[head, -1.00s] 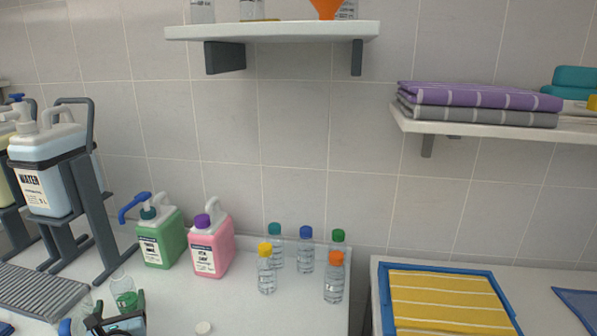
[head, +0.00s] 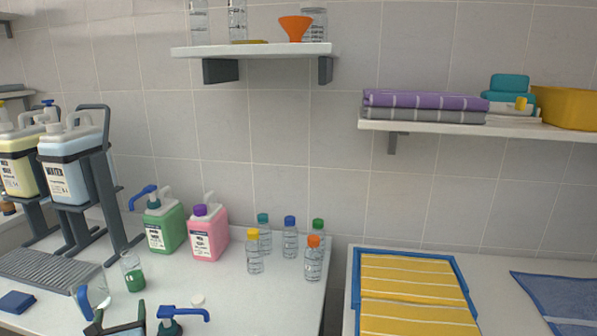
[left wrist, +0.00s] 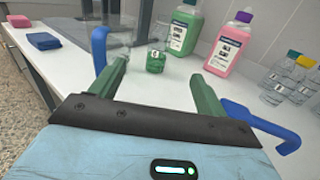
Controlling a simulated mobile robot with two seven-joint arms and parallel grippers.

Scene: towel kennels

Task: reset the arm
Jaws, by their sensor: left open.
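My left gripper (head: 115,329) shows at the bottom left edge of the head view. In the left wrist view its two green fingers (left wrist: 158,75) are apart with nothing held between them. A clear jug with a blue handle (head: 85,302) stands just left of and beyond it; the handle also shows in the left wrist view (left wrist: 100,48). A small beaker of green liquid (head: 133,272) stands beyond the fingers. A blue pump head (head: 180,315) is just right of the gripper; its bottle is cut off. My right gripper is not in view.
A green jug (head: 165,226), a pink jug (head: 209,236) and several small capped bottles (head: 255,252) stand toward the wall. A blue-edged tray with a yellow striped towel (head: 410,290) is at right. Dispensers on stands (head: 68,170) are at left.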

